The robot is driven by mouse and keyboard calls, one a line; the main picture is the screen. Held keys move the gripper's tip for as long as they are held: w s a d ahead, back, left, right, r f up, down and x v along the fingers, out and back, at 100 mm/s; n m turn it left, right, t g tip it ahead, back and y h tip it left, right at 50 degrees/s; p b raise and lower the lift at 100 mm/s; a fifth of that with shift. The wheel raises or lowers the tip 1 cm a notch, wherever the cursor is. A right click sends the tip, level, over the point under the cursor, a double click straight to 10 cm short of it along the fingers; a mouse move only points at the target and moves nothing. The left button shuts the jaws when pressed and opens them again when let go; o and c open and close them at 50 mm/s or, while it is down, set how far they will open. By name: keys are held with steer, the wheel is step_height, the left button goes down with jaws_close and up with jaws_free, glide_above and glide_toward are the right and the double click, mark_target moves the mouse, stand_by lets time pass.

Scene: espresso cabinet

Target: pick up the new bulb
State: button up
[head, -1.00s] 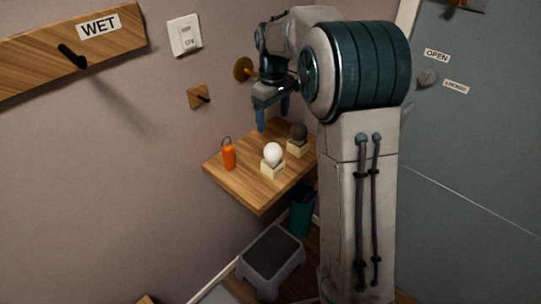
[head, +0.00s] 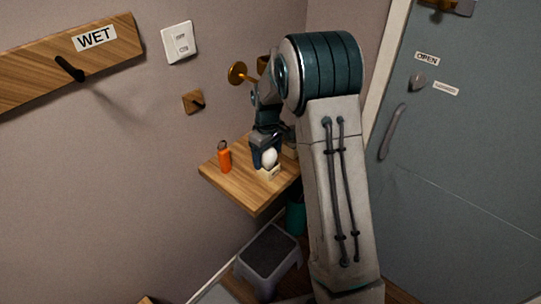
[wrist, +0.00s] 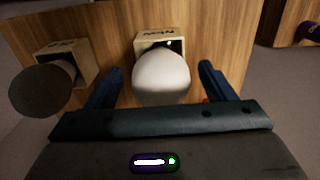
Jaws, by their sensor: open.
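The white bulb (head: 269,158) stands in a small cream holder (head: 268,173) on the wooden wall shelf. In the wrist view the white bulb (wrist: 161,78) sits in a holder (wrist: 158,40) whose label appears to read "NEW". My gripper (wrist: 162,82) is open, with one blue finger on each side of the bulb and a gap at both sides. In the head view my gripper (head: 266,158) is down at the bulb and covers part of it. A dark bulb (wrist: 42,90) stands in another labelled holder (wrist: 66,62), to the left in the wrist view.
An orange cylinder with a ring (head: 225,159) stands on the shelf (head: 238,192), left of the bulb. A grey step stool (head: 268,258) and a green bin (head: 296,217) are below. Wall hooks and a switch plate (head: 179,43) are on the wall.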

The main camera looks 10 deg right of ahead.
steer(key=shift+f, duration=0.15)
steer(key=shift+c, duration=0.3)
steer(key=c, duration=1)
